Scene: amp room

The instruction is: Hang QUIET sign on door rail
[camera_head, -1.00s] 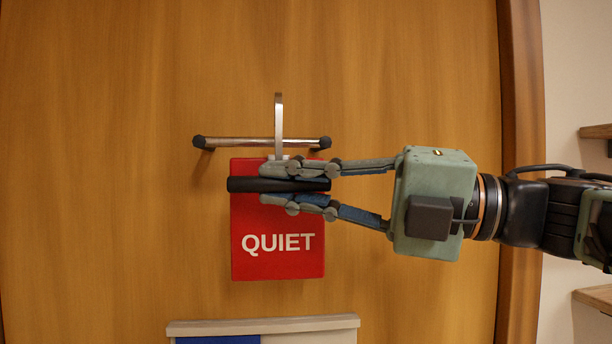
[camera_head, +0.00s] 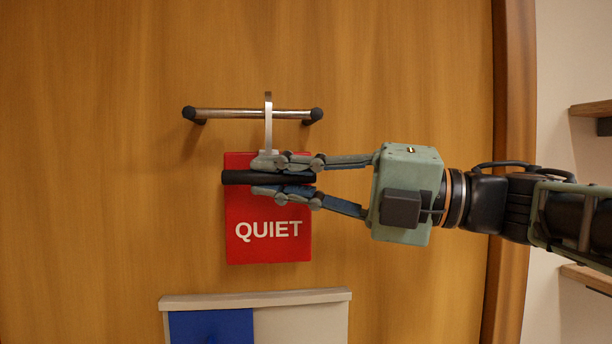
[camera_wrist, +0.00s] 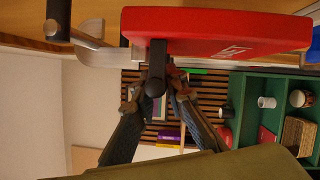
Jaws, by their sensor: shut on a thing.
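The red QUIET sign (camera_head: 268,250) is upright in front of the door, with a black bar handle (camera_head: 228,177) across its upper part and a flat metal hook (camera_head: 268,130) rising from its top. My gripper (camera_head: 264,177) reaches in from the right and is shut on the handle. The metal door rail (camera_head: 220,113) has dark end caps. The hook crosses the rail, its top slightly above it; whether it bears on the rail I cannot tell. The wrist view shows the sign (camera_wrist: 220,32), the handle (camera_wrist: 157,65) and the rail (camera_wrist: 85,40) near the hook.
A pale-topped box or panel with a blue part (camera_head: 210,325) stands below the sign. The door frame (camera_head: 510,100) and wall shelves (camera_head: 592,108) are at the right. In the wrist view, a green shelf unit (camera_wrist: 240,110) holds several items. The door around the rail is clear.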

